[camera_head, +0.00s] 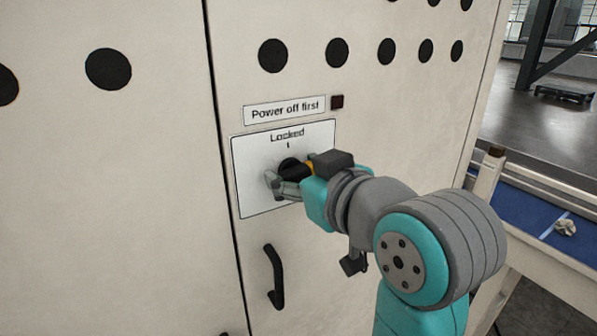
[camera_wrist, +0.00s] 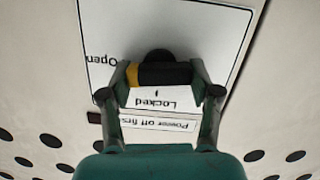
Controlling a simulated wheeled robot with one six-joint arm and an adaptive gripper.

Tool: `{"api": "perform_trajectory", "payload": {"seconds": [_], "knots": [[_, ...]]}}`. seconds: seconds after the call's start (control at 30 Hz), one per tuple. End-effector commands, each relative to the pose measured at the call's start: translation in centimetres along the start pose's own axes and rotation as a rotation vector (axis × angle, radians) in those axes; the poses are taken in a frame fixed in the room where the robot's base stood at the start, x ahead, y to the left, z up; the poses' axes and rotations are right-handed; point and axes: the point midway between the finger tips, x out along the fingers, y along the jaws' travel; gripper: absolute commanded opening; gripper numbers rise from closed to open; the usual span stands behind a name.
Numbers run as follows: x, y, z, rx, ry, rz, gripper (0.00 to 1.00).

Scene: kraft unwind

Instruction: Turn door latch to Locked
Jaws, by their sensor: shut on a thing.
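The latch (camera_head: 290,164) is a black knob with a yellow end, mounted on a white label plate (camera_head: 252,190) on the cream cabinet door. In the wrist view, which is upside down, the latch bar (camera_wrist: 168,74) lies level across the picture. Its yellow end is at the left, toward the word "Open", and "Locked" is printed beside the bar. My gripper (camera_wrist: 160,79) is shut on the latch, one finger at each end of the bar. In the head view my gripper (camera_head: 291,176) hides the "Open" word and part of the latch.
A "Power off first" label (camera_head: 284,110) and a small dark red square (camera_head: 337,102) are above the plate. A black door handle (camera_head: 274,277) is below it. Round black holes line the cabinet top. A blue-topped table (camera_head: 540,215) stands at the right.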

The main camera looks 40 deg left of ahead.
Motion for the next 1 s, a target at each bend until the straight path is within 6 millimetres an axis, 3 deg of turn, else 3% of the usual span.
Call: {"api": "perform_trajectory", "payload": {"seconds": [0.23, 0.73, 1.0], "knots": [[0.03, -0.17, 0.07, -0.226, -0.001, 0.046, 0.28], [0.04, -0.18, 0.09, -0.269, -0.002, 0.054, 0.28], [0.07, -0.38, 0.17, -0.539, -0.001, 0.108, 0.28]]}}
